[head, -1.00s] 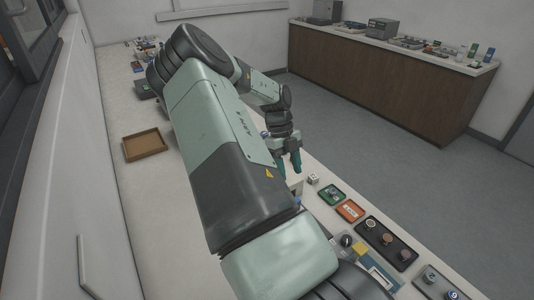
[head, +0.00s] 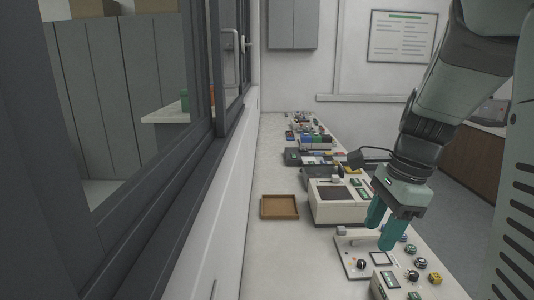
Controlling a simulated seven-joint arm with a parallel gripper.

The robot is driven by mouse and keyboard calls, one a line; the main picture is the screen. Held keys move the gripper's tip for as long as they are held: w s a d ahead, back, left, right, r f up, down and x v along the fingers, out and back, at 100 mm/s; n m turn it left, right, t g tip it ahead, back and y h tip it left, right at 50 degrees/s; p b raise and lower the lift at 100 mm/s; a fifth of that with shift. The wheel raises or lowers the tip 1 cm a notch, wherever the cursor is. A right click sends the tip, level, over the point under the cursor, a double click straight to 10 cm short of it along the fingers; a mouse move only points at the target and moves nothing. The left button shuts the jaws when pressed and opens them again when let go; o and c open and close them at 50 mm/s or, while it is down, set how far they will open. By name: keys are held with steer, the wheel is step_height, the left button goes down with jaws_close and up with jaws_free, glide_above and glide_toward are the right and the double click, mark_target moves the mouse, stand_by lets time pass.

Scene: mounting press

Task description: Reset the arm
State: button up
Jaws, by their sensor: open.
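My gripper (head: 382,231) is at the right of the head view, with its two teal fingers apart and pointing down. It is open and nothing shows between the fingers. It hangs over the bench near a white control panel (head: 350,257) with a dark knob. My arm comes down from the top right above it. A cream machine (head: 322,212) with a dark top window stands just beyond the fingers, to their left. Part of the bench behind the gripper and arm is hidden.
A brown tray (head: 280,217) lies on the bench (head: 275,165) left of the machine and looks empty. Several small boxes and devices line the bench farther back. A window frame (head: 228,110) and wall edge border the left side. The bench strip around the tray is clear.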

steer(key=s+a+r+n+t+h, duration=0.1)
steer(key=s+a+r+n+t, duration=0.1)
steer(key=s+a+r+n, duration=0.2)
steer(key=s+a+r+n+t+h, duration=0.1)
steer(key=s+a+r+n+t, duration=0.2)
steer(key=s+n, duration=0.8)
steer(key=a+r+n, duration=0.1)
steer(key=a+n, duration=0.1)
steer(key=shift+s+a+n, duration=0.15)
steer(key=shift+a+n, duration=0.2)
steer(key=shift+n, duration=0.05)
steer(key=shift+r, duration=0.15)
